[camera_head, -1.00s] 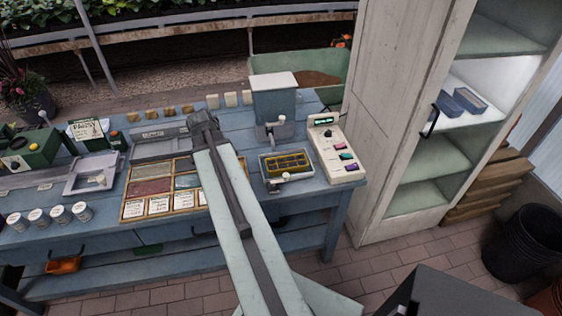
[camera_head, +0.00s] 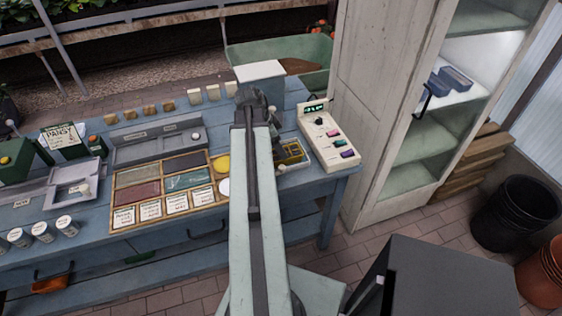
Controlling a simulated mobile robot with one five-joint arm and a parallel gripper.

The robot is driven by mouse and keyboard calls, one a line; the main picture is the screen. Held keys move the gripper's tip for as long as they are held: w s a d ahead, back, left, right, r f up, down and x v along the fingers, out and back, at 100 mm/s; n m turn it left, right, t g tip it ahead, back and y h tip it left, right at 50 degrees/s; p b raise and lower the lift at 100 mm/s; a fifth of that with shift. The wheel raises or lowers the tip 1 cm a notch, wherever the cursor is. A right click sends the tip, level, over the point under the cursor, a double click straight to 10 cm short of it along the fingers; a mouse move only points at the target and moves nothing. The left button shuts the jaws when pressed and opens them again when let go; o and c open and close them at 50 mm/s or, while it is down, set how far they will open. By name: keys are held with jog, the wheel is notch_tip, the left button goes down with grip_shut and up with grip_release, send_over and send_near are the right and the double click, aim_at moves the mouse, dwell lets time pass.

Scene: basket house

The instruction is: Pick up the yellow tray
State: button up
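The yellow tray (camera_head: 295,153) is a small slotted tray set in a pale holder (camera_head: 303,163) on the blue workbench. It lies at the foot of the blue-grey hopper with a white top, left of the white control box. My arm hides its left part. My gripper (camera_head: 252,100) is at the far end of my arm, in front of the hopper, up and left of the tray in the picture. It looks apart from the tray. Its fingers are dark and too small to tell open from shut. Nothing held can be made out.
The hopper (camera_head: 262,73) and the control box (camera_head: 328,139) stand close to the tray. A wooden sectioned box (camera_head: 150,212) lies left of my arm. A tall cabinet (camera_head: 383,100) stands right of the bench. A dark bin (camera_head: 515,212) is on the brick floor at right.

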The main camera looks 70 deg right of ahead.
jog(key=b+x, duration=0.4)
jog(key=x, duration=0.1)
jog(key=shift+s+f+b, duration=0.1)
jog(key=shift+f+b, duration=0.05)
jog(key=shift+b, duration=0.25)
jog(key=c, duration=1.3)
jog(key=shift+o, duration=0.2)
jog(key=shift+r, duration=0.2)
notch_tip(320, 180, up, 18)
jog(key=p, duration=1.8)
